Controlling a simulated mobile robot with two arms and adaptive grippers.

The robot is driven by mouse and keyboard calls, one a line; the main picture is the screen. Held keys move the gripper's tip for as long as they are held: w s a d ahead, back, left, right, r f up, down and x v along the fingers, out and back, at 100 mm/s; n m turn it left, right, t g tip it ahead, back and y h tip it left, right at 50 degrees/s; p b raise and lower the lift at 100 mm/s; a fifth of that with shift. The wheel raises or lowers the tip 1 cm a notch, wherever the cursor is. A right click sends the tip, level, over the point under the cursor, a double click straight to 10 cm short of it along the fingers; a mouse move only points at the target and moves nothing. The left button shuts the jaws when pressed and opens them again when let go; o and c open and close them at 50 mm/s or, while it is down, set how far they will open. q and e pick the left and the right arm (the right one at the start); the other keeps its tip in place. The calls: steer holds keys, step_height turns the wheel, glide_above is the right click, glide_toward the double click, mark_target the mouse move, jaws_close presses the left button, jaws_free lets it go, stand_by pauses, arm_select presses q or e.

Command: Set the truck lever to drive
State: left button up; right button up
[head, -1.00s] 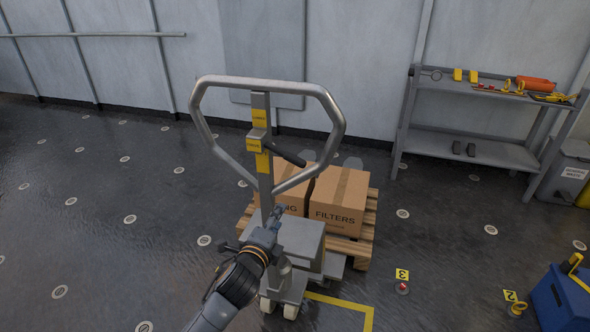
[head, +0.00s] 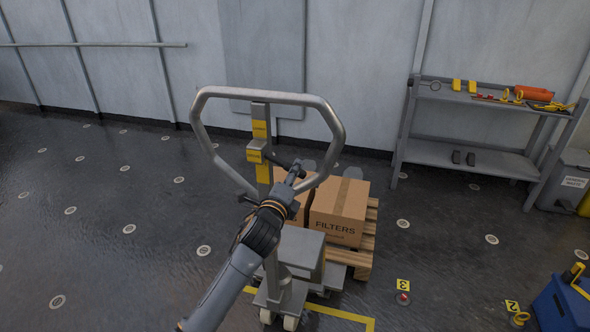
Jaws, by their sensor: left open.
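The pallet truck has a grey loop handle (head: 328,108) standing upright in the middle of the head view. Its dark lever (head: 277,160) sticks out to the right from a yellow-labelled block on the handle's central post. The label text is too small to read. My left gripper (head: 297,171) is open at the lever's outer end, with its fingers overlapping the tip in the picture. I cannot tell whether it touches the lever. The gripper and wrist hide part of the truck's post. My right gripper is not in view.
Cardboard boxes (head: 339,205) sit on a wooden pallet (head: 362,262) behind the truck. A shelf (head: 490,158) with tools stands at the back right. A blue bin (head: 560,305) and numbered floor markers (head: 403,285) are at the lower right. The floor on the left is clear.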

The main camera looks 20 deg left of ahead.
arm_select(q)
steer(key=shift+w, duration=1.1)
steer(key=shift+c, duration=0.5)
jaws_close()
